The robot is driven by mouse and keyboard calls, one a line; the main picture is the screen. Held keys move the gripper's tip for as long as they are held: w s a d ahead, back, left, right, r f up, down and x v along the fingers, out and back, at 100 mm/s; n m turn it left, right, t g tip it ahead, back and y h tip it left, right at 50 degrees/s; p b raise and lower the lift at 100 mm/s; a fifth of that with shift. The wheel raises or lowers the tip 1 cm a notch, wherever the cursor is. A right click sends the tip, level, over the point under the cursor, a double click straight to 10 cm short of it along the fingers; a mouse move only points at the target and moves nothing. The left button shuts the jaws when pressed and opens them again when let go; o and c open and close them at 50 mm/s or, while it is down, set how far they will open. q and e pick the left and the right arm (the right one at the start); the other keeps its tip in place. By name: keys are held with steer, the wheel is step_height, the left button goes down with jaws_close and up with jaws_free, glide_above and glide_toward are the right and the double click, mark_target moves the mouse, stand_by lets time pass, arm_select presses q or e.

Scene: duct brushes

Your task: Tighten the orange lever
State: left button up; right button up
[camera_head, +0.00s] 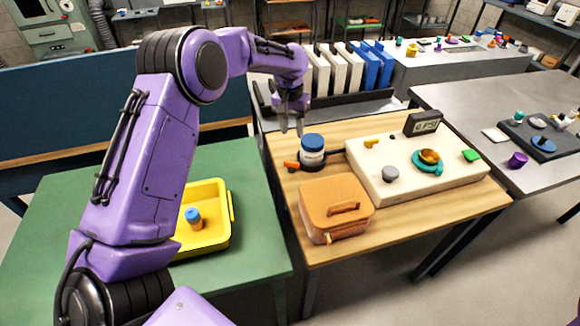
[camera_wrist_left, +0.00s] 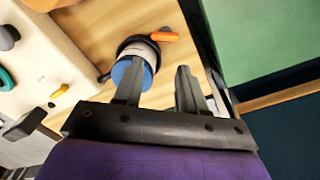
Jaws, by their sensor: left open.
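The orange lever (camera_head: 291,164) sticks out to the left from a dark ring holder (camera_head: 312,165) on the wooden table. A white jar with a blue lid (camera_head: 313,142) stands upright in that holder. In the left wrist view the lever (camera_wrist_left: 164,37) points right from the dark clamp ring around the jar (camera_wrist_left: 140,50). My left gripper (camera_head: 291,126) is open and empty, fingers pointing down, above and just left of the jar. In the left wrist view its fingers (camera_wrist_left: 157,68) are apart; one overlaps the blue lid, and I cannot tell if they touch. My right gripper is not in view.
An orange case (camera_head: 336,207) stands in front of the jar. A cream panel (camera_head: 375,185) with knobs and a display (camera_head: 422,122) lies to the right. White and blue binders (camera_head: 340,68) stand behind. A yellow tray (camera_head: 222,230) is on the green table at left.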

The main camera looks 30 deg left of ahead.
mark_target(290, 162)
arm_select(q)
steer(key=f+m, duration=0.4)
steer(key=m, duration=0.1)
steer(key=f+m, duration=0.5)
steer(key=m, duration=0.1)
steer(key=f+m, duration=0.4)
steer(key=m, duration=0.1)
steer(key=shift+a+f+m+y, duration=0.3)
steer(key=shift+a, duration=0.1)
jaws_close()
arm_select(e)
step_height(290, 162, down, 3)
